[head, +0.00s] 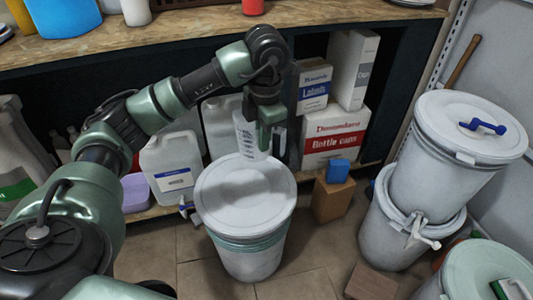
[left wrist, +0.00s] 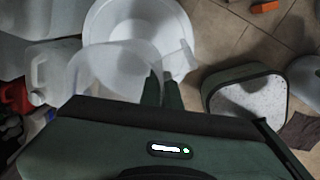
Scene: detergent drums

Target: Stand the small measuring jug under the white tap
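A small translucent measuring jug (head: 245,138) with faint markings hangs upright above the lid of the middle white drum (head: 245,195). My left gripper (head: 268,140) is shut on the jug at its right side, where the handle is mostly hidden. In the left wrist view the jug (left wrist: 112,68) appears beside the left fingertips (left wrist: 161,90), with the drum lid beyond. The white tap (head: 422,236) sticks out low on the upper drum (head: 435,180) of the stack at the right. The space under the tap holds no jug. My right gripper is out of view.
A blue tap (head: 186,208) shows at the middle drum's left. A cardboard box (head: 332,200) with a blue block (head: 338,171) stands between the drums. Another drum (head: 485,270) is at bottom right. The wooden bench (head: 200,32) overhangs shelved cartons. Some tiled floor is clear.

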